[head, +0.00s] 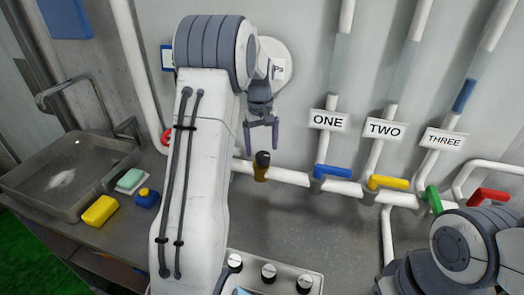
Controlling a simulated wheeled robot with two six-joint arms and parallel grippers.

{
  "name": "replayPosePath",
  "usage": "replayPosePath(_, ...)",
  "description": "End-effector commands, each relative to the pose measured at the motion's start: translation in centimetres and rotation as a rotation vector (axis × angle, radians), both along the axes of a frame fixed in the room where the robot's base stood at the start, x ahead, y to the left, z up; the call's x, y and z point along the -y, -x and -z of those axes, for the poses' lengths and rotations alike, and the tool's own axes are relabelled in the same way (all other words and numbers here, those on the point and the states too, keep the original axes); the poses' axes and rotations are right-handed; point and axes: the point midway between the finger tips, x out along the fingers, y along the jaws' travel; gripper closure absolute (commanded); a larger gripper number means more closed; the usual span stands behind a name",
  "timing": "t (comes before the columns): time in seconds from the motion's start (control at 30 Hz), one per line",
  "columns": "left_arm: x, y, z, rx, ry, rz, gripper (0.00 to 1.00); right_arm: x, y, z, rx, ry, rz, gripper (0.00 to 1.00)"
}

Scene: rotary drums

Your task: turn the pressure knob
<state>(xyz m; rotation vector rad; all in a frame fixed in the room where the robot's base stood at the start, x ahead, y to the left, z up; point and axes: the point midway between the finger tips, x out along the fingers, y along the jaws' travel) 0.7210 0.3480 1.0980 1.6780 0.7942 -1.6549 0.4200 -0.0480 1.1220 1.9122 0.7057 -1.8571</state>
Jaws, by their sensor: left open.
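A knob (262,158) with a black top and a brass-coloured lower part stands on the white horizontal pipe below a round gauge; I take it as the pressure knob. The gauge (279,50) is partly hidden behind my left arm. My left gripper (262,146) is open, its two fingers pointing down just above the knob, one to each side in the picture. I cannot tell whether they touch it. Nothing shows between the fingers. My right arm shows at the lower right, but its gripper is not in view.
Blue (333,172), yellow (388,182), green (434,199) and red (488,195) valve handles line the pipe to the right. A sink (62,176), yellow sponge (99,210) and blue bottle (147,198) are left.

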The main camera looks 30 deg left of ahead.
Motion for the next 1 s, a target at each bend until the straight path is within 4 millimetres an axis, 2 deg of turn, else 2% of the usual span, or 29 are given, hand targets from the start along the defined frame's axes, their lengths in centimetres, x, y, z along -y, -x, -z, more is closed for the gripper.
replayPosePath(0.2, 0.1, -0.1, 2.5, -0.001, 0.001, 0.002, 0.11, 0.0, 0.0, -0.5, 0.0, 0.0, 0.0, 0.47)
replayPosePath(0.57, 0.2, -0.1, 3.1, 0.001, 0.0, 0.002, 0.11, 0.0, 0.0, -0.5, 0.0, 0.0, 0.0, 0.47)
replayPosePath(0.7, 0.2, -0.1, 3.1, 0.001, 0.0, 0.002, 0.65, 0.0, 0.0, -0.5, 0.0, 0.0, 0.0, 0.47)
replayPosePath(0.8, 0.2, -0.1, 3.1, 0.001, -0.001, 0.002, 0.97, 0.0, 0.0, -0.5, 0.0, 0.0, 0.0, 0.47)
replayPosePath(1.0, 0.1, -0.1, 2.9, -0.001, 0.0, -0.077, 0.97, 0.0, 0.0, -1.0, 0.0, 0.0, 0.0, 0.47)
